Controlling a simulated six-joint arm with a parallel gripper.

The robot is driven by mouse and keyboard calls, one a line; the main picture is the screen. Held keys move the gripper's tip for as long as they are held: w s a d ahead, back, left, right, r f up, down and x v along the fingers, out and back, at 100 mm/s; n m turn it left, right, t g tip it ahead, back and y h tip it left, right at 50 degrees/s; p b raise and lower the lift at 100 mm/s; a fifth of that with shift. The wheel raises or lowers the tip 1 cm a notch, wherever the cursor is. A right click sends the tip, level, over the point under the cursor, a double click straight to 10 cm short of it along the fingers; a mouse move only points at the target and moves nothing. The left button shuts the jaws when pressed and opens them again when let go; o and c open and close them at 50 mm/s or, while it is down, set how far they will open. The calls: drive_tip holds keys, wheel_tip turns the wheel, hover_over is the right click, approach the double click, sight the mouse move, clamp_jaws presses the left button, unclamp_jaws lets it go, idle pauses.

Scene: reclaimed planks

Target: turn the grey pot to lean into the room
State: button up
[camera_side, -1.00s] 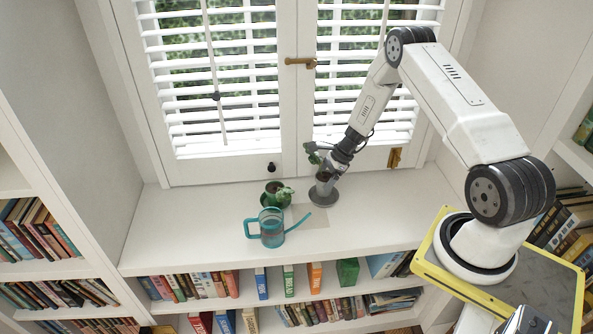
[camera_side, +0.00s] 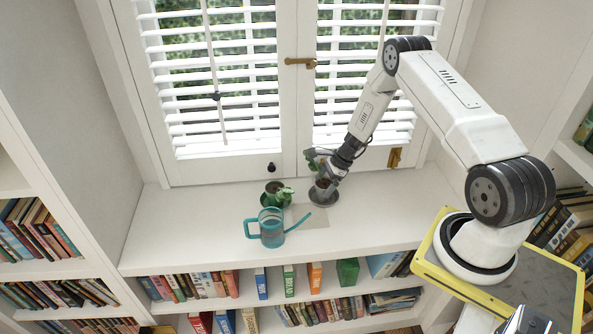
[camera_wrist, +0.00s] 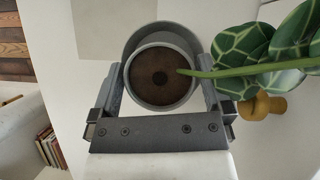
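The grey pot (camera_side: 322,187) stands upright on a grey saucer (camera_side: 330,202) on the white sill. In the wrist view the pot (camera_wrist: 161,76) shows from above, with brown soil inside and the saucer (camera_wrist: 150,30) around it. A single stem with large striped green leaves (camera_wrist: 262,55) leans out to the right there; in the side view the leaves (camera_side: 314,157) lie toward the window. My gripper (camera_wrist: 162,82) straddles the pot with one finger on each side, close outside the rim. It looks open; any contact is hard to make out.
A green pot (camera_side: 275,196) with a plant stands left of the grey pot. A teal watering can (camera_side: 271,228) is in front, its spout pointing toward the grey pot. A flat beige sheet (camera_side: 310,215) lies on the sill. The window is close behind. The sill's far left is clear.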

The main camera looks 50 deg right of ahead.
drive_tip(key=v, duration=0.7)
drive_tip(key=shift+d+r, duration=0.15)
drive_tip(key=shift+r, duration=0.15)
drive_tip(key=shift+s, duration=0.1)
drive_tip(key=s+a+r+n+g+h, duration=0.2)
drive_tip(key=a+r+n, duration=0.9)
drive_tip(key=a, duration=0.2)
drive_tip(key=s+a+r+n+t+h, duration=0.1)
drive_tip(key=s+a+r+n+h, duration=0.1)
drive_tip(key=s+a+r+n, duration=0.6)
drive_tip(key=shift+s+a+r+n+h, duration=0.3)
drive_tip(key=shift+s+a+n, duration=1)
drive_tip(key=shift+n, duration=1.8)
drive_tip(key=shift+w+f, duration=0.1)
drive_tip(key=shift+w, duration=0.05)
